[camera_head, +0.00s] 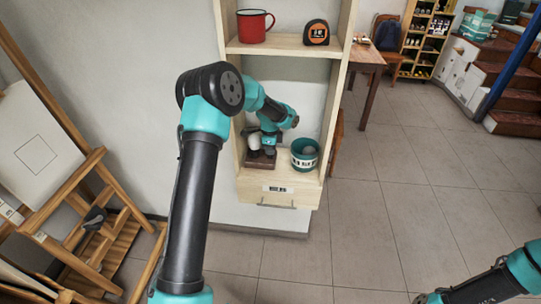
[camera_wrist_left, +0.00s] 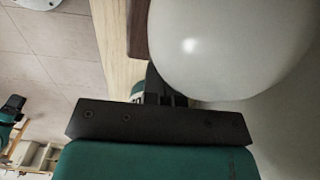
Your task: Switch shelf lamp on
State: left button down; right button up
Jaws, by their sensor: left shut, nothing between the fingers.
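The shelf lamp is a white globe (camera_head: 254,141) on a dark brown base (camera_head: 259,163), standing on the lower shelf at the left. My left gripper (camera_head: 270,151) is shut and empty, right beside the globe and over the base. In the left wrist view the globe (camera_wrist_left: 230,45) fills the upper right and looks dull, with one highlight and no clear glow. The shut fingers (camera_wrist_left: 157,96) are close to its lower left side. I cannot tell whether they touch the lamp. The switch is not visible. Only my right arm shows, at the bottom right.
A teal pot (camera_head: 305,154) with a grey round thing in it stands right of the gripper. A red mug (camera_head: 255,25) and a tape measure (camera_head: 316,32) are on the shelf above. A drawer (camera_head: 277,191) is below. An easel (camera_head: 60,150) stands left; open floor lies right.

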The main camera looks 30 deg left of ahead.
aim_at(270, 157)
pick_arm(q)
jog(key=shift+f, duration=0.9)
dwell(0.8)
jog(key=shift+r, duration=3.5)
